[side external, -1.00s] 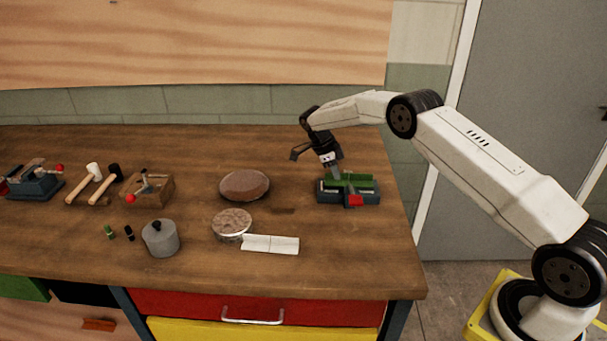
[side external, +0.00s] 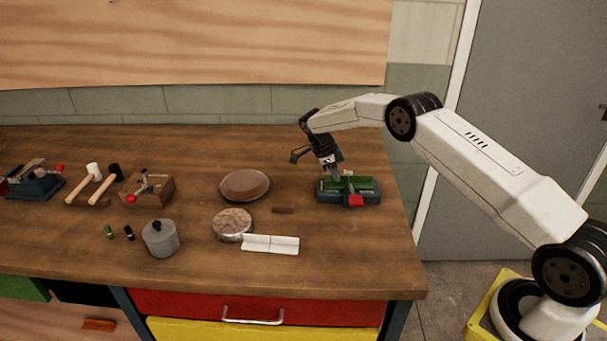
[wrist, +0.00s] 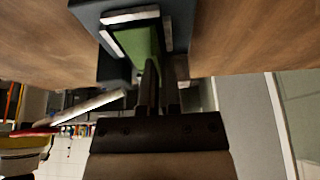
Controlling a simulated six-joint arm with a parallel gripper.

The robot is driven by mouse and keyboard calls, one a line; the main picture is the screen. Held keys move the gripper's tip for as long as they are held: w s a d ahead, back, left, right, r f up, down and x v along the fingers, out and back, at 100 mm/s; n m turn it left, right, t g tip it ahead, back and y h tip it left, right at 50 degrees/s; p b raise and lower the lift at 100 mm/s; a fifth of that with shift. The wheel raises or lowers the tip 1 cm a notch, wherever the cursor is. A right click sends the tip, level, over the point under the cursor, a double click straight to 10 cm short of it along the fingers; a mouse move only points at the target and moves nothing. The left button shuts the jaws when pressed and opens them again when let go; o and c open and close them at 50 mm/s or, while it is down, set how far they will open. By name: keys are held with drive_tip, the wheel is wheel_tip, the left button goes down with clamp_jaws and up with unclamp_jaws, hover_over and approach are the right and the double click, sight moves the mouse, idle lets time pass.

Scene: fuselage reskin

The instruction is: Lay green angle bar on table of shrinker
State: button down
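The green angle bar (side external: 362,183) is at a blue-grey device (side external: 330,197) with a red part at its front, near the right end of the workbench. In the wrist view the green surface (wrist: 141,45) shows between pale strips of the blue-grey device (wrist: 88,12). I cannot tell for certain whether this device is the shrinker. My gripper (side external: 337,174) points down at the bar from the upper left. In the wrist view its two dark fingers (wrist: 160,62) reach the near end of the green surface, close together. Whether they touch or grip it is unclear.
A brown disc (side external: 245,185), a round block (side external: 232,224) and a white angle piece (side external: 270,244) lie left of the device. Bare bench surrounds the device.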

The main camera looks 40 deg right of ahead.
drive_tip(key=shift+f, duration=0.3)
drive_tip(key=c, duration=0.7)
unclamp_jaws()
drive_tip(key=shift+c, duration=0.2)
drive_tip(key=shift+v, duration=3.9)
